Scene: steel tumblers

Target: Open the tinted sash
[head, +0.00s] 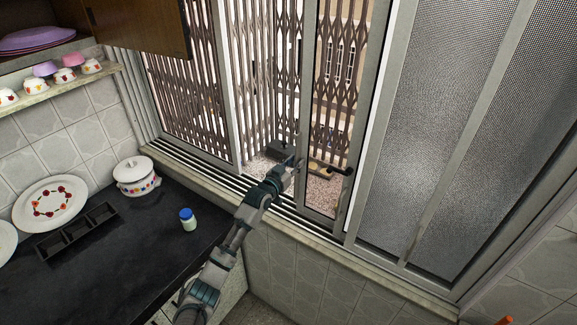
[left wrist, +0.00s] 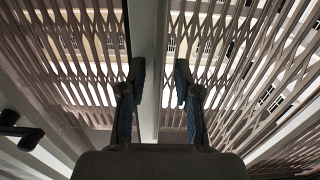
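The window sash with slightly darker see-through glass (head: 332,95) stands right of the middle in the head view, in a grey metal frame. I take it as the tinted sash. A black handle (head: 332,170) is low on it; a black handle (left wrist: 20,132) also shows at the left of the left wrist view. My left gripper (head: 294,164) is at the sash's lower left edge. In the left wrist view, its open fingers (left wrist: 159,80) lie either side of a vertical frame bar (left wrist: 148,40). I cannot tell whether they touch it. My right gripper is not in view.
A dark counter (head: 110,240) at left holds a white pot (head: 136,176), a small jar (head: 188,219), a black divided tray (head: 77,234) and plates (head: 50,203). Frosted panes (head: 430,130) fill the right. A folding grille (head: 190,90) stands outside. A cabinet door (head: 140,25) hangs open above.

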